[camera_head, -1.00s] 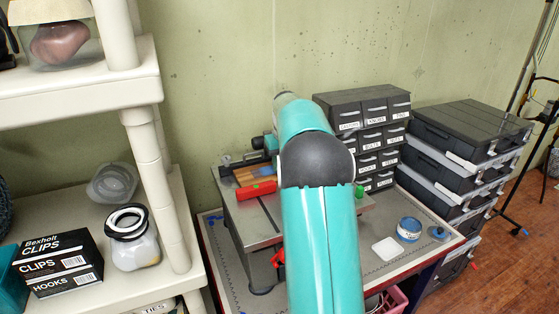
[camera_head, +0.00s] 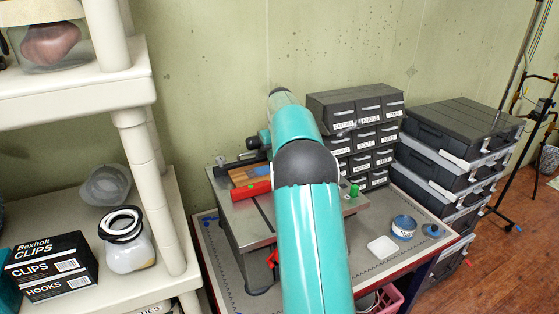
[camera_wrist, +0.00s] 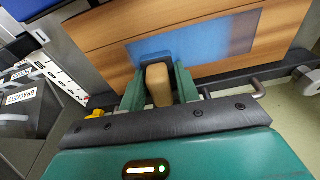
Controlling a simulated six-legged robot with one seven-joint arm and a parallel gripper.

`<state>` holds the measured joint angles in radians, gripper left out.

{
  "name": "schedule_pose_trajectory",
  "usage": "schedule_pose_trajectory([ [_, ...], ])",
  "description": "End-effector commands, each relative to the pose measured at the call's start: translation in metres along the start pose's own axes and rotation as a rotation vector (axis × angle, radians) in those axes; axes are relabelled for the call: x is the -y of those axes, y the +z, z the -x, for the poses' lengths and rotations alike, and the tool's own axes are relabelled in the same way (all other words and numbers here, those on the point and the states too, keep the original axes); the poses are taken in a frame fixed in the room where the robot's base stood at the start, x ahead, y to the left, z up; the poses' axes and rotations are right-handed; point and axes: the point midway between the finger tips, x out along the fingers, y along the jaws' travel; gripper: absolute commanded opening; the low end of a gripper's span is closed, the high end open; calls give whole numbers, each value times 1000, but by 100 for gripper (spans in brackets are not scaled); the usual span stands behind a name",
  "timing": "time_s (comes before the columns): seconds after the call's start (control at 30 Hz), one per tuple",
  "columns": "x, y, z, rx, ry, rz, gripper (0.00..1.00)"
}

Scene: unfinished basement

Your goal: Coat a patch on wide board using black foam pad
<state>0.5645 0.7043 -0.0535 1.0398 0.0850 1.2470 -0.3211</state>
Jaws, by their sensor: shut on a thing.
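The wide board (camera_wrist: 110,30) is wood-grained and orange-brown, and it lies across the top of the wrist view. A blue patch (camera_wrist: 215,42) covers part of it, uneven in tone. My gripper (camera_wrist: 157,80) is shut on the tan handle (camera_wrist: 158,88) of the foam pad (camera_wrist: 153,52). The pad's dark, bluish edge shows beyond the handle, over the left part of the patch. Whether it touches the board is hard to tell. In the head view the board (camera_head: 243,178) shows small on the metal machine table, and my arm hides the gripper.
A red bar (camera_head: 250,190) lies beside the board on the metal table (camera_head: 245,222). A dark rail (camera_wrist: 240,85) runs along the board in the wrist view. Drawer cabinets (camera_head: 362,105) and stacked cases (camera_head: 460,130) stand right. A blue-labelled tin (camera_head: 403,227) and white square (camera_head: 382,248) sit front right.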

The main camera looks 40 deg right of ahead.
Motion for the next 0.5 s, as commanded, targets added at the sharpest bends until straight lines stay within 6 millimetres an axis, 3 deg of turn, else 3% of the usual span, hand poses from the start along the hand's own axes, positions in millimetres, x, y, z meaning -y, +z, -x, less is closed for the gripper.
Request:
schedule_pose_trajectory([
  [0.33,1,-3,-3,2,-2,0,10],
  [0.5,1,-5,7,0,-1,0,10],
])
